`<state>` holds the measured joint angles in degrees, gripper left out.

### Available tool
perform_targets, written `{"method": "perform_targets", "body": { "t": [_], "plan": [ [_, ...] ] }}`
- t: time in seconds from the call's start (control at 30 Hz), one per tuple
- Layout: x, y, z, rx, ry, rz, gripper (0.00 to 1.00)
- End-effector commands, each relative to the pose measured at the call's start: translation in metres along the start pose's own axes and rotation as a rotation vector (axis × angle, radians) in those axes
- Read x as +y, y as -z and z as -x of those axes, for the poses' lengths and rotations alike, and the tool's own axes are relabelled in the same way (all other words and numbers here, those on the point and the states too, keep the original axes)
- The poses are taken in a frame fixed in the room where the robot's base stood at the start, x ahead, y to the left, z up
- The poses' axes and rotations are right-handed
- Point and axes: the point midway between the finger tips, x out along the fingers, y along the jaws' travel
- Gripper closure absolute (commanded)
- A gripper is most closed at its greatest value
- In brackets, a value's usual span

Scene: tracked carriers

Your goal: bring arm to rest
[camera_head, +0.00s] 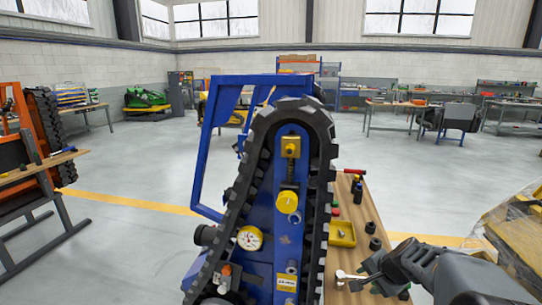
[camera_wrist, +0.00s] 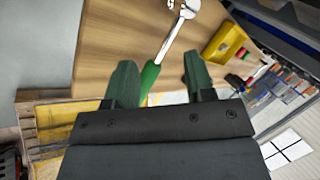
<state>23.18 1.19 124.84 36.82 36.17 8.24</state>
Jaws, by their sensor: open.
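My gripper (camera_head: 366,274) is over the wooden bench at the lower right of the head view, with my grey arm reaching in from the right. In the wrist view its two green fingers stand apart, so the gripper (camera_wrist: 160,75) is open. A tool with a silver head and a green handle (camera_wrist: 150,76) shows between the fingers, its head pointing away over the wood. Its silver part (camera_head: 347,275) also shows in the head view beside the gripper. Whether the handle touches a finger I cannot tell.
A blue tracked carrier (camera_head: 287,160) with a black track stands upright just left of the bench (camera_head: 345,255). A yellow tray (camera_head: 343,234), a red-handled tool and small dark parts lie on the bench. A wrapped pallet (camera_head: 520,232) is at the right. Open floor lies behind.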

Motion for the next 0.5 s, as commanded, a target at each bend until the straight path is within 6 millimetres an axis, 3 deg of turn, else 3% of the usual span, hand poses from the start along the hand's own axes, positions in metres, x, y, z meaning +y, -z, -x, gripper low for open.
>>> {"method": "perform_targets", "body": {
  "t": [0.3, 0.5],
  "plan": [
    [0.021, -0.089, 0.061, -0.145, -0.210, 0.554, 0.51],
    [0.029, -0.131, 0.113, -0.152, -0.312, 0.895, 0.51]
  ]
}}
